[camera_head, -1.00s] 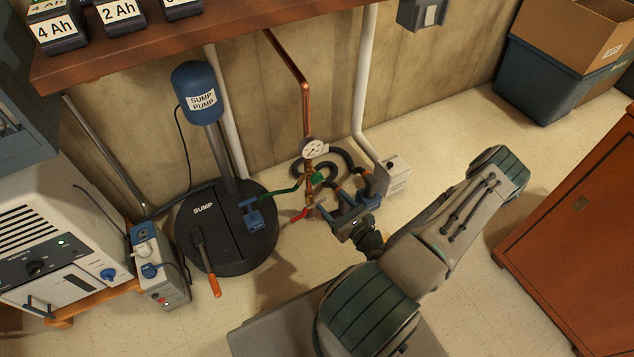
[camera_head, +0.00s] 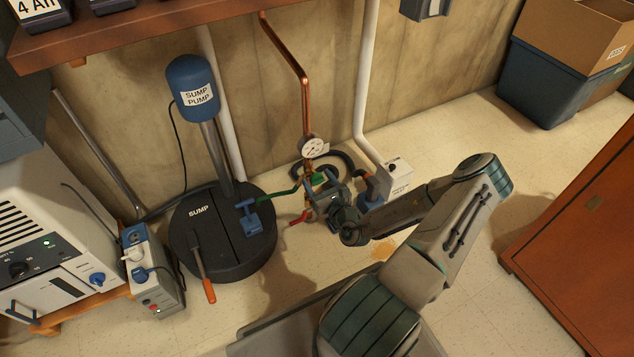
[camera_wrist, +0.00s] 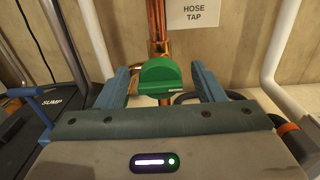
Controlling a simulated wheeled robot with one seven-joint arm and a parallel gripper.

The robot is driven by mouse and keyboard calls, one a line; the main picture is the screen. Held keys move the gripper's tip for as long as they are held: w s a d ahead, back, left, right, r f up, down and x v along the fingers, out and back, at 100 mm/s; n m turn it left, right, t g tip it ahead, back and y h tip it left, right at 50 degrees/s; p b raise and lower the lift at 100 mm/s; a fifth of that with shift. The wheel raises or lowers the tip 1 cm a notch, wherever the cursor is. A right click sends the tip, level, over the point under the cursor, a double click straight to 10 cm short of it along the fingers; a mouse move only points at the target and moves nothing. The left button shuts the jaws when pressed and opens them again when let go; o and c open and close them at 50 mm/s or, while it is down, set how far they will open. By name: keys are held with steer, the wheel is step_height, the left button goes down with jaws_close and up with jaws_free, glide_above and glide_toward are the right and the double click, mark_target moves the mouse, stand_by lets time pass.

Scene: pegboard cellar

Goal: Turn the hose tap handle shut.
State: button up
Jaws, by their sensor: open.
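The green hose tap handle (camera_wrist: 160,76) sits on the vertical copper pipe (camera_wrist: 156,20), in the middle of the wrist view. A "HOSE TAP" sign (camera_wrist: 194,14) hangs on the wall above and to its right. In the head view the green handle (camera_head: 319,178) is partly hidden by my gripper (camera_head: 326,189). My gripper (camera_wrist: 160,84) is open, with one blue finger to the left of the handle and one to the right. Gaps show on both sides of the handle in the wrist view. I cannot tell how far it is turned.
A gauge (camera_head: 313,147) sits on the pipe above the handle, and a red lever (camera_head: 300,217) is below. The black sump lid (camera_head: 222,240) with its blue pump (camera_head: 193,87) stands left. A white pipe (camera_head: 366,80) and grey box (camera_head: 397,178) are right. A wooden cabinet (camera_head: 580,215) stands further right.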

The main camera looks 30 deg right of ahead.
steer(key=shift+w, duration=0.6)
steer(key=c, duration=0.9)
steer(key=shift+c, duration=0.2)
